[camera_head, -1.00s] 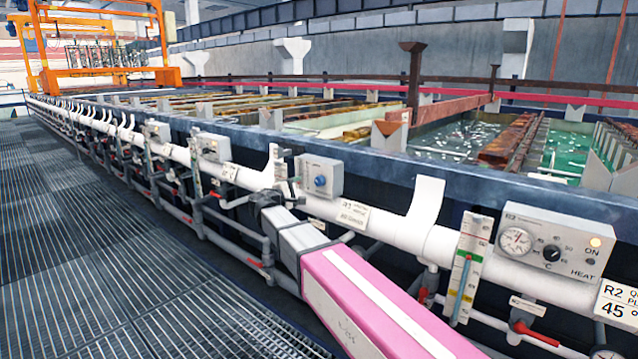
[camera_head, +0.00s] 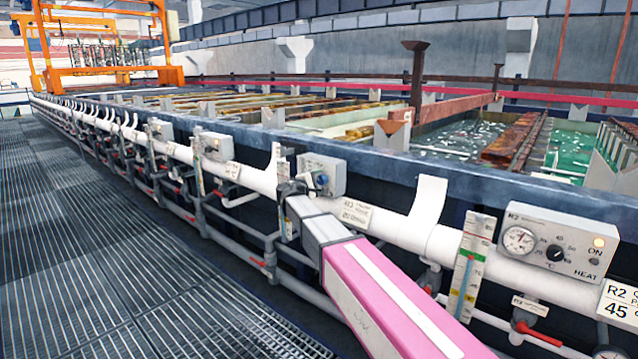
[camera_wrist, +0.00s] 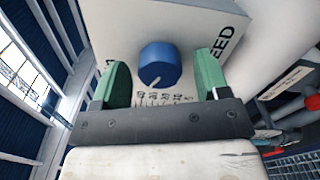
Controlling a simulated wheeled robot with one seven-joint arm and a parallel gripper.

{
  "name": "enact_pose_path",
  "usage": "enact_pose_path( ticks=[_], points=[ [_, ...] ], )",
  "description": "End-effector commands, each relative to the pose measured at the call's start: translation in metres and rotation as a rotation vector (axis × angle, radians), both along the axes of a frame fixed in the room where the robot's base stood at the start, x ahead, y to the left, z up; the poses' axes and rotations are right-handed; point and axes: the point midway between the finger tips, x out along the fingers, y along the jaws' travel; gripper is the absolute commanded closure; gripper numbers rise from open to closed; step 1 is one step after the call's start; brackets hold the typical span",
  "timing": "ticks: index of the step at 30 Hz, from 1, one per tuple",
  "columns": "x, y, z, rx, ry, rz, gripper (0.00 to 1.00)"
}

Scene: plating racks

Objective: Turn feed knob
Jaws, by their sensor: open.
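My gripper (camera_wrist: 161,80) is open in the wrist view, with one green finger on each side of the knob and a gap on both sides. In the head view my gripper (camera_head: 303,184) is at the box, partly covering its lower left. Whether the fingertips reach past the knob's face is unclear.
A white pipe (camera_head: 395,229) runs along the tank front below the box. A heat control box (camera_head: 562,240) with gauge and black knob, a thermometer strip (camera_head: 470,265) and red-handled valves (camera_head: 538,334) lie to the right. The grated walkway (camera_head: 130,270) at left is clear.

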Motion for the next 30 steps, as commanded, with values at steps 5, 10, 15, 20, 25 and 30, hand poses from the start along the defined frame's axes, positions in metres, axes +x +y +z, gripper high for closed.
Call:
enact_pose_path(
  ticks=[5, 10, 15, 20, 25, 30],
  points=[
    [-0.0003, 0.0002, -0.0001, 0.000, 0.000, 0.000, 0.64],
    [-0.0003, 0.0002, -0.0001, 0.000, 0.000, 0.000, 0.81],
    [-0.0005, 0.0002, -0.0002, 0.016, -0.011, 0.000, 0.81],
    [-0.0005, 0.0002, -0.0003, 0.065, -0.050, 0.000, 0.81],
    [-0.0006, 0.0002, -0.0003, 0.152, -0.118, -0.001, 0.81],
    [-0.0006, 0.0002, -0.0004, 0.249, -0.193, -0.001, 0.81]
  ],
)
